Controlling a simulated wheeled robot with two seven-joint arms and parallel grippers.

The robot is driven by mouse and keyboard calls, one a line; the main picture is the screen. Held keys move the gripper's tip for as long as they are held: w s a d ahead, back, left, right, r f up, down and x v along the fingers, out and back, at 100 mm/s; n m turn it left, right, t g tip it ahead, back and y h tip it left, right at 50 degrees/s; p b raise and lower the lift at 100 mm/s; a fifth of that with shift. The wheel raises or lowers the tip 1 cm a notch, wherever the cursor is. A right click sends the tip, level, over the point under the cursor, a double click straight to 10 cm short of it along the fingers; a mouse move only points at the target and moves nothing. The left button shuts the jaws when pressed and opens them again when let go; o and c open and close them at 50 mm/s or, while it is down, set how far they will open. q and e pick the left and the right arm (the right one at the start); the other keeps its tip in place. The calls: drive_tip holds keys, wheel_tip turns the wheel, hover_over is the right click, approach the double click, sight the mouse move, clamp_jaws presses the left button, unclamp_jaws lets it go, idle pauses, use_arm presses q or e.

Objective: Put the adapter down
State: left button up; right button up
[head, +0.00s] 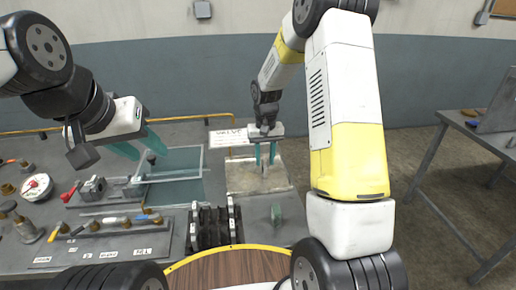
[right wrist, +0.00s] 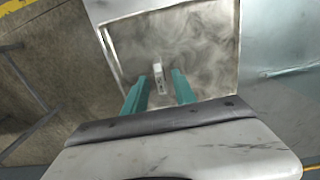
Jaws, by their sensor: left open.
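The adapter, a small pale block (right wrist: 158,78), stands upright on a square mottled plate with a pale rim (right wrist: 113,45). It is small and partly hidden in the head view. My right gripper (head: 265,162) reaches down over the same plate (head: 240,182). In the right wrist view its two teal fingers (right wrist: 160,82) stand either side of the adapter, with a visible gap on each side. My left gripper (head: 148,153) is open and empty, held above the left part of the bench, its teal fingers apart.
The grey bench carries a gauge (head: 37,187), a row of valve fittings (head: 110,222) and a recessed teal panel (head: 175,191). A black slotted rack (head: 211,226) is in front. Another table (head: 480,135) stands at right.

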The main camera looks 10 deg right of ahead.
sight(265, 160)
drive_tip(key=s+r+t, duration=0.1)
drive_tip(key=s+r, duration=0.2)
drive_tip(key=r, duration=0.6)
drive_tip(key=s+r, duration=0.3)
drive_tip(key=r, duration=0.7)
drive_tip(key=s+r+t+y, duration=0.1)
drive_tip(key=s+r+t, duration=0.1)
drive_tip(key=s, duration=0.7)
drive_tip(key=s+r+t+y, duration=0.1)
drive_tip(key=s+r+t, duration=0.2)
drive_tip(key=s, duration=0.7)
drive_tip(key=shift+s+d+r+n, duration=0.15)
drive_tip(key=shift+s+r+n, duration=0.05)
drive_tip(key=shift+s+n, duration=0.1)
